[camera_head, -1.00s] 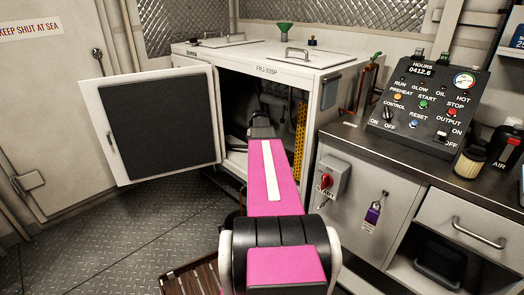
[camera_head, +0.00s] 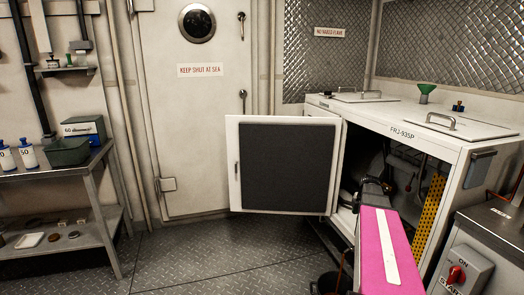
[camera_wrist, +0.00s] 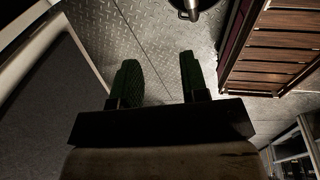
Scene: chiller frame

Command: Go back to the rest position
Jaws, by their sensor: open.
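My gripper shows in the wrist view (camera_wrist: 160,80), with its two dark green fingers apart and nothing between them. Bare metal floor lies beyond the fingertips. In the head view my pink arm reaches toward the open front of the white chiller cabinet (camera_head: 402,133); the fingers cannot be made out there. The cabinet door (camera_head: 234,165), white with a dark inner panel, stands open to the left of the opening. Part of the cabinet's inside is hidden behind my arm.
A slatted wooden crate or pallet (camera_wrist: 270,47) lies at the right of the wrist view. A metal shelf table (camera_head: 50,170) with bottles and boxes stands at the left. A control box with a red switch (camera_head: 463,272) is at the lower right. The floor (camera_head: 200,255) before the door is clear.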

